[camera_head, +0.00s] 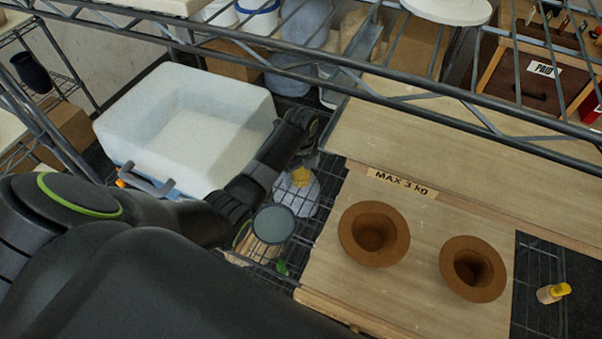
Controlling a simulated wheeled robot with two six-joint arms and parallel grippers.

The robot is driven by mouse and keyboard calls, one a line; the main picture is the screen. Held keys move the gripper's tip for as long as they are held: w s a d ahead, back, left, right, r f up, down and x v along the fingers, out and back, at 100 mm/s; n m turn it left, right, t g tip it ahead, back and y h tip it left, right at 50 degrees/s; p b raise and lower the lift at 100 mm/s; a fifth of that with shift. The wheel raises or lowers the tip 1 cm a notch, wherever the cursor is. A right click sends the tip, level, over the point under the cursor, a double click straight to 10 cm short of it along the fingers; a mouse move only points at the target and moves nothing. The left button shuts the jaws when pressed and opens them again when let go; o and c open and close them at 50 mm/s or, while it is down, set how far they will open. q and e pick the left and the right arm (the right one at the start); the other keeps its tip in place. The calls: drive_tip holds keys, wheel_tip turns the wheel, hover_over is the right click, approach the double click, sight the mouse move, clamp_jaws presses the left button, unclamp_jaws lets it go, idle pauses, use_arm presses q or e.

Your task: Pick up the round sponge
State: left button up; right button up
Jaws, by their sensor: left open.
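A small yellow lump (301,177) sits on a pale, rounded object (308,196) on the wire shelf. It may be the round sponge, but it is too small to be sure. My left gripper (307,127) is at the end of the dark arm from the left, above and behind the yellow lump in the picture and apart from it. It is open, and nothing shows between its fingers, though they are partly hidden by the wrist. My right gripper is not in view.
A round item with a grey-green top (273,223) stands just below my forearm. A white cooler box (185,125) is at left. Two brown hat-shaped pots (374,234) (473,268) stand on the wooden board (335,285). A metal shelf rail (400,80) crosses above.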

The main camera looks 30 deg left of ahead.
use_arm(q)
drive_tip(key=shift+f, duration=0.15)
drive_tip(key=c, duration=1.1)
drive_tip(key=shift+o, duration=0.2)
